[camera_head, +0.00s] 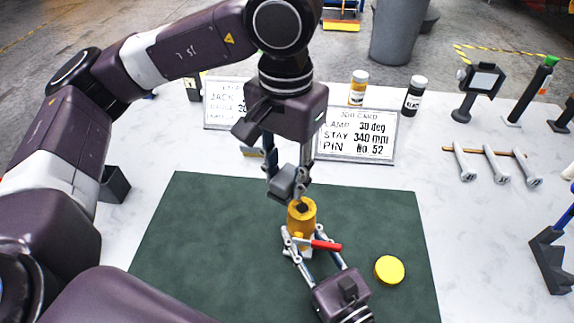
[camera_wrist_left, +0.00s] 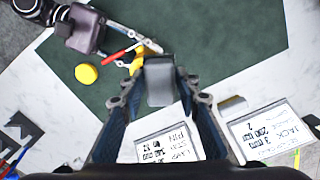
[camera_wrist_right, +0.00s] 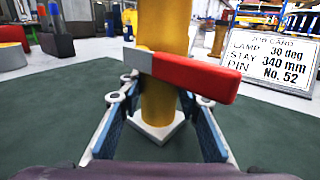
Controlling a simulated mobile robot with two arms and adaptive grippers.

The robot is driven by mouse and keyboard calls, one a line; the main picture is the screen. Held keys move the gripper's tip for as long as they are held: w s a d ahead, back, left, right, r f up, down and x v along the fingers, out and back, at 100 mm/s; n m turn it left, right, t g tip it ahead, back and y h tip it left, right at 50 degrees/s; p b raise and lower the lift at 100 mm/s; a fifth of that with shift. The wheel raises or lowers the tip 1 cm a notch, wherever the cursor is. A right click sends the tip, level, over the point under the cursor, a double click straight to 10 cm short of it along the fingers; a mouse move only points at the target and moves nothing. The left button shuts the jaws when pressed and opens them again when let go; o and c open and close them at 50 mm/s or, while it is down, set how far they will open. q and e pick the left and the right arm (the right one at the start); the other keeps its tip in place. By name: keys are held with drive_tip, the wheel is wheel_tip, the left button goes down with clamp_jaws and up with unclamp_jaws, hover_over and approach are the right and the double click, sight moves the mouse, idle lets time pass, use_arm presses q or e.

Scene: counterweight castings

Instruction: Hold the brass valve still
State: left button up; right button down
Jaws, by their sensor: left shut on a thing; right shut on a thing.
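The brass valve (camera_head: 301,215) stands upright on the green mat (camera_head: 210,240), with a red lever (camera_head: 326,245) pointing right and a pale base below. My right gripper (camera_head: 305,240) comes from the lower right and is shut on the valve's lower body. In the right wrist view the valve (camera_wrist_right: 160,100) is between the fingers, with the lever (camera_wrist_right: 195,75) crossing in front. My left gripper (camera_head: 287,178) is shut on a grey block (camera_head: 286,184) just above and left of the valve's top; the block (camera_wrist_left: 160,82) also shows in the left wrist view. Whether block and valve touch is unclear.
A yellow disc (camera_head: 389,270) lies on the mat right of the valve. A job card (camera_head: 356,140) and another card (camera_head: 226,105) stand behind, near two bottles. Several grey pins (camera_head: 496,165) rest on a wooden rack at right. The mat's left part is clear.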

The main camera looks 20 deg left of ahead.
sight(290, 206)
use_arm(q)
drive_tip(key=shift+f, duration=1.55)
use_arm(e)
drive_tip(key=shift+r, duration=0.1)
use_arm(q)
drive_tip(key=shift+d+f, duration=0.35)
drive_tip(key=shift+f, duration=0.5)
drive_tip(key=shift+c, duration=0.4)
drive_tip(key=shift+w+d, duration=0.55)
drive_tip(key=shift+d, duration=2.05)
drive_tip(key=shift+s+a+f, duration=0.1)
drive_tip(key=shift+s+a, duration=0.1)
drive_tip(key=shift+a, duration=0.75)
drive_tip(key=shift+s+a+r, duration=0.1)
drive_tip(key=shift+s+a, duration=0.05)
drive_tip(key=shift+a, duration=0.85)
drive_tip(key=shift+s+a+f, duration=0.1)
drive_tip(key=shift+s+a, duration=0.1)
drive_tip(key=shift+a, duration=0.75)
drive_tip(key=shift+r, duration=4.25)
use_arm(e)
drive_tip(key=c, duration=1.3)
unclamp_jaws()
